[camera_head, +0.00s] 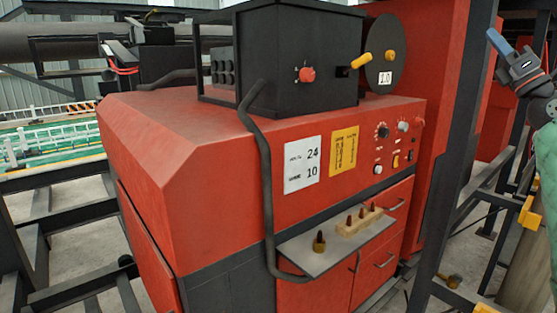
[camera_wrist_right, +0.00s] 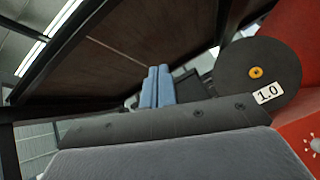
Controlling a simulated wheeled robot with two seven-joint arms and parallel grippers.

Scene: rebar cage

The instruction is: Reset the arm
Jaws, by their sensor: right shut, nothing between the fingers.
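My right gripper (camera_head: 493,37) is at the upper right of the head view, raised in front of a dark post and pointing up to the left. Its blue fingers are together with nothing between them. The closed blue fingers also show in the right wrist view (camera_wrist_right: 157,86), with a dark roof-like panel behind them. The right gripper is apart from the red machine (camera_head: 210,135). My left gripper is not in view.
A black wire-feeder box (camera_head: 310,62) and a wire spool (camera_head: 378,62) marked 1.0 sit on the machine. A small shelf (camera_head: 320,258) holds nozzle-like parts on its front. Dark steel frame bars (camera_head: 462,150) stand close to my right arm.

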